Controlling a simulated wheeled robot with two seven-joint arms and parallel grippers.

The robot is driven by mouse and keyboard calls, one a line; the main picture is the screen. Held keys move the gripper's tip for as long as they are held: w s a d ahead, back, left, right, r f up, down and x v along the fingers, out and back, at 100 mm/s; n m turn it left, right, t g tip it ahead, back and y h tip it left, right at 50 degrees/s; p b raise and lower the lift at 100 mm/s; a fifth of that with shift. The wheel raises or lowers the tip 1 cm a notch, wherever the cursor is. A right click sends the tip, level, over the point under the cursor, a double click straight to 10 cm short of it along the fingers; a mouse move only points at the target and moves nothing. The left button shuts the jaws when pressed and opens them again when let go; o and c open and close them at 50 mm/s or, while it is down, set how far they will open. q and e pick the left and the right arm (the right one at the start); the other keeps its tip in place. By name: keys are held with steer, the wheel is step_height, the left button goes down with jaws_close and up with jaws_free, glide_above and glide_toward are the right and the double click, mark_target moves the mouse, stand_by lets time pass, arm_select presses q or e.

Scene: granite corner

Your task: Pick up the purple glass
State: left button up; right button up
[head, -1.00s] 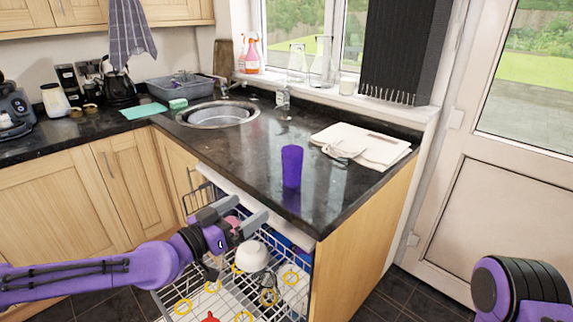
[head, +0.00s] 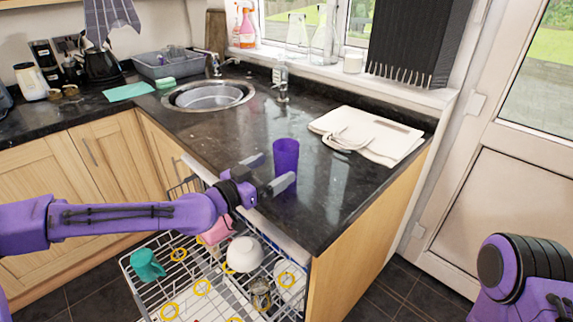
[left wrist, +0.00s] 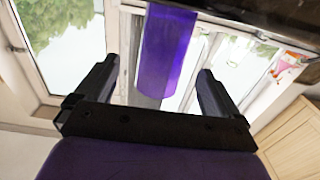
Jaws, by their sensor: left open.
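The purple glass (head: 286,157) stands upright on the dark granite counter (head: 330,190), near its front edge. It also shows in the left wrist view (left wrist: 165,52), between and beyond the two fingers. My left gripper (head: 272,172) is open at the counter's edge, with its fingers pointing at the glass; one finger overlaps the lower part of the glass in the head view. I cannot tell whether a finger touches it. My right arm shows at the lower right of the head view, but its gripper is out of view.
An open dishwasher rack (head: 190,275) with a white bowl (head: 244,254) and a teal cup (head: 147,264) lies below my left arm. The sink (head: 209,96) is behind left.

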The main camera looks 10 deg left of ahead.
mark_target(276, 162)
arm_select(q)
steer(key=x, duration=0.4)
steer(key=shift+w+f, duration=0.1)
steer(key=shift+w, duration=0.1)
steer(key=shift+a, duration=0.15)
steer(key=c, duration=1.2)
steer(key=shift+c, duration=0.3)
steer(key=shift+r+p, duration=0.35)
steer(key=shift+r, duration=0.35)
steer(key=s+a+r+p, duration=0.6)
steer(key=s+r+p, duration=0.3)
steer(key=s+r, duration=0.2)
steer(key=shift+s+r, duration=0.3)
steer(key=shift+s, duration=0.5)
